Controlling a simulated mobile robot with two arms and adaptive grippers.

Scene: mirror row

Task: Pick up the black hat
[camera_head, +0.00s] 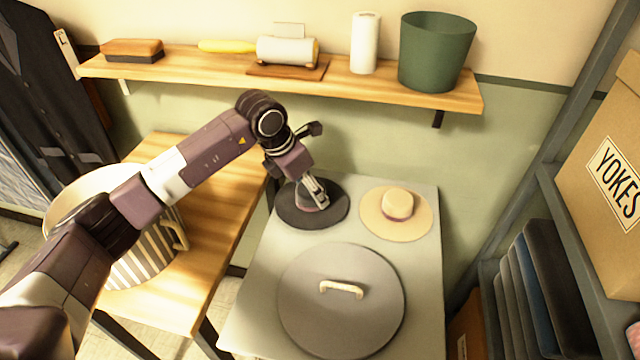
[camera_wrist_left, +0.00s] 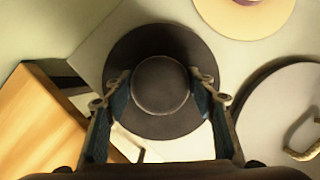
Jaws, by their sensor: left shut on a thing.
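In the left wrist view the round crown of the black hat (camera_wrist_left: 160,85) lies between the two fingers of my left gripper (camera_wrist_left: 160,95), which is shut on the hat. The fingers hide part of the crown and brim in the head view. My right gripper is not in view.
A straw hat (camera_head: 397,204) lies just right of the black hat. A large grey lid (camera_head: 341,300) with a pale handle lies in front on the table (camera_head: 260,305). A wooden shelf (camera_head: 345,84) runs above. A striped container (camera_head: 140,262) stands on the wooden table at left.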

